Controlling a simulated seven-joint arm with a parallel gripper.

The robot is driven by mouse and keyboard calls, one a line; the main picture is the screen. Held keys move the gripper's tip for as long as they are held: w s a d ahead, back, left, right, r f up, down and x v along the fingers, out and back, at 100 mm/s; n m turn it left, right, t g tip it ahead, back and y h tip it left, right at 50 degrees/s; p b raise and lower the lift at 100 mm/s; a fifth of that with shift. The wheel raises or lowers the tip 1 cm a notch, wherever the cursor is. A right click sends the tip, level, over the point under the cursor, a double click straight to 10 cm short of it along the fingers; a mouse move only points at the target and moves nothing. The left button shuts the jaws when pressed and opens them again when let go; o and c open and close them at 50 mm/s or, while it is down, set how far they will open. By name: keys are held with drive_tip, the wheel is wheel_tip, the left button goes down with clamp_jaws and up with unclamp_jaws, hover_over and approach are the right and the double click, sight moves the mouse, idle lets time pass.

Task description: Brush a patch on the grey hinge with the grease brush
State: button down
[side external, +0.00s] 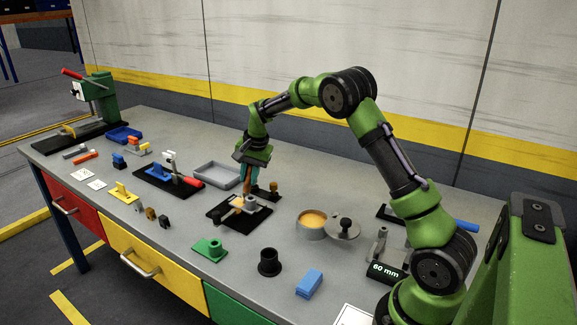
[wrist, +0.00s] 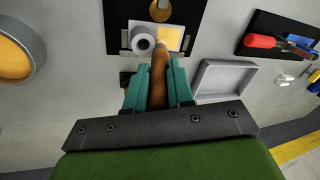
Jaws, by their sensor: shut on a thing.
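My gripper (side external: 248,183) is shut on the grease brush, whose brown wooden handle (wrist: 158,85) stands between the teal fingers in the wrist view. The brush points down at the grey hinge (wrist: 119,33), a flat plate with a round hollow barrel, lying on a black base (side external: 227,219). A yellow patch (wrist: 170,38) covers the plate beside the barrel. The brush's tip is at this patch's near left edge; I cannot tell whether it touches. In the side view the hinge (side external: 251,206) is partly hidden by the gripper and brush.
An open pot (side external: 311,233) of orange-yellow grease stands right of the base, its lid (side external: 343,229) beside it. An empty grey tray (side external: 215,174) lies behind. A black board with a red-handled tool (side external: 193,182) is to the left. Green, black and blue parts stand in front.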

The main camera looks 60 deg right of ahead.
drive_tip(key=shift+s+f, duration=0.3)
drive_tip(key=shift+s, duration=0.1)
drive_tip(key=shift+w+r, duration=0.1)
drive_tip(key=shift+r, duration=3.6)
